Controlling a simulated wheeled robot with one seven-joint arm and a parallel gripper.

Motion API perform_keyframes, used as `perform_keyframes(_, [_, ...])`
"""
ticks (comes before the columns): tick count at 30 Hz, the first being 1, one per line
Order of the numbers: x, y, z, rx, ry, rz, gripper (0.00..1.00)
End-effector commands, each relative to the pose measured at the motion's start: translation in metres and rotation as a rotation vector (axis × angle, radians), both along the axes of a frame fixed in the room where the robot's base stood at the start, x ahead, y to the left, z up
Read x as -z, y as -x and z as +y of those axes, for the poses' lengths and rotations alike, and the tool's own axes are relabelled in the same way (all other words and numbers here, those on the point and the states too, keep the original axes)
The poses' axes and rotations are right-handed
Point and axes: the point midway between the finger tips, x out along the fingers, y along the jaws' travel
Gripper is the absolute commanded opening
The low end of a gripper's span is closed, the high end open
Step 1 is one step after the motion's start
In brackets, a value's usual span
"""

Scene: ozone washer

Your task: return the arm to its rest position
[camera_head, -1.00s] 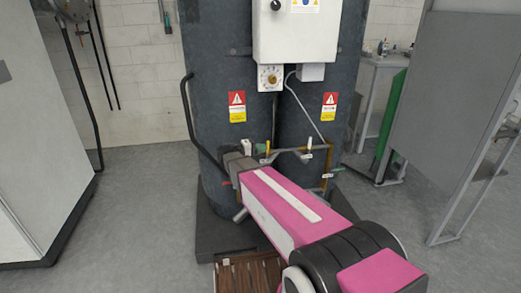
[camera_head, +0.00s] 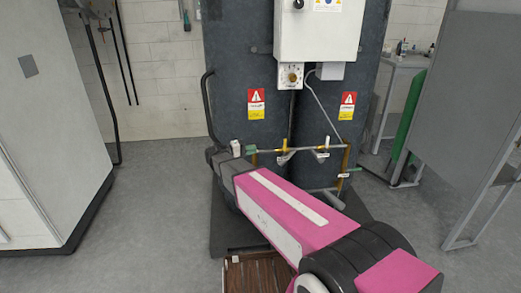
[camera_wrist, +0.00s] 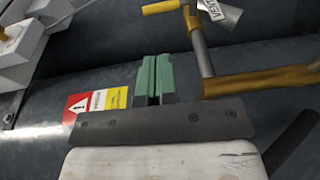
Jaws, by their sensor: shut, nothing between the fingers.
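My gripper (camera_wrist: 152,78) shows in the wrist view as two green fingers side by side, shut with nothing between them. In the head view my pink arm reaches forward to the lower front of the dark grey washer tanks (camera_head: 330,110). I cannot tell whether anything touches.
A white control box (camera_head: 318,30) hangs on the tanks above the pipework. A black curved hose or bar (camera_head: 207,105) runs down the left tank. A brown slatted pallet (camera_head: 255,274) lies below my arm. A grey cabinet (camera_head: 45,120) is left; a grey panel (camera_head: 470,100) is right.

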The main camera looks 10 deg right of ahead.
Motion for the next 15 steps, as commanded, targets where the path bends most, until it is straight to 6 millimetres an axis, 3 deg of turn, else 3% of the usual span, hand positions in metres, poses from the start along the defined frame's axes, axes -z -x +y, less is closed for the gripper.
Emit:
perform_keyframes(5, [0.003, 0.006, 0.000, 0.007, -0.024, 0.014, 0.00])
perform_keyframes(10, [0.028, 0.027, -0.033, 0.037, -0.173, 0.094, 0.00])
perform_keyframes(15, [0.067, 0.065, -0.074, 0.079, -0.439, 0.196, 0.00])
